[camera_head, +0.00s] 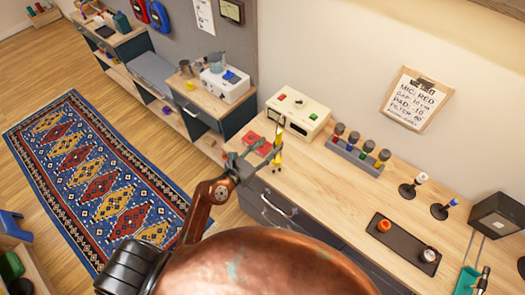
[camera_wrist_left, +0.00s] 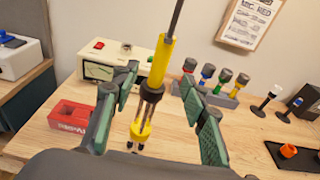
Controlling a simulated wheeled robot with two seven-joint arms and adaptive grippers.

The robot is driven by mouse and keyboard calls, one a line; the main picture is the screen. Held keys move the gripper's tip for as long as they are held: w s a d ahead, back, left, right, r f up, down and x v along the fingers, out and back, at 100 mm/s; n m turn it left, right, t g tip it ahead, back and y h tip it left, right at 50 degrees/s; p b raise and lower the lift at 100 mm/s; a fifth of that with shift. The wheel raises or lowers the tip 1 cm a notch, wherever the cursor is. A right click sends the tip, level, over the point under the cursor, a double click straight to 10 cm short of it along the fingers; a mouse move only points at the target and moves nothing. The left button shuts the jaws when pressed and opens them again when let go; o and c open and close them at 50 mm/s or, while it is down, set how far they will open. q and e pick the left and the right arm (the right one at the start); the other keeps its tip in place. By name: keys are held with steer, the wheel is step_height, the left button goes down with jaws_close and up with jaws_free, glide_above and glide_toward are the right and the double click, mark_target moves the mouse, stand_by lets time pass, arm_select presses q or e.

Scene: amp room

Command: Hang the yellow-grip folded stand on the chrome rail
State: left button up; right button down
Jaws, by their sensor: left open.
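The yellow-grip folded stand (camera_wrist_left: 160,62) is a slim dark rod with yellow parts at its middle and lower end. It stands near upright, slightly tilted, between the fingers of my left gripper (camera_wrist_left: 158,84). The fingers are open, with a gap on each side of it. In the head view the stand (camera_head: 278,159) shows beside my left gripper (camera_head: 253,150), over the desk's front edge. What supports it I cannot tell. A curved chrome bar (camera_head: 274,207) runs along the drawer front below; whether it is the chrome rail is unclear. My right gripper is out of view.
A cream meter box (camera_head: 297,112) stands behind the stand, with a red tray (camera_head: 256,142) at its left. A rack of several microphones (camera_head: 358,156) and a dark tray (camera_head: 403,243) lie further right. The desk between the box and dark tray is mostly clear.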

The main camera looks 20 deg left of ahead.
mark_target(277, 139)
arm_select(q)
steer(key=shift+b+x, duration=0.45)
steer(key=shift+x, duration=1.55)
steer(key=shift+w+d+f, duration=0.1)
steer(key=shift+w+d, duration=0.05)
steer(key=shift+w, duration=0.45)
steer(key=shift+c, duration=0.3)
jaws_close()
steer(key=shift+r, duration=0.2)
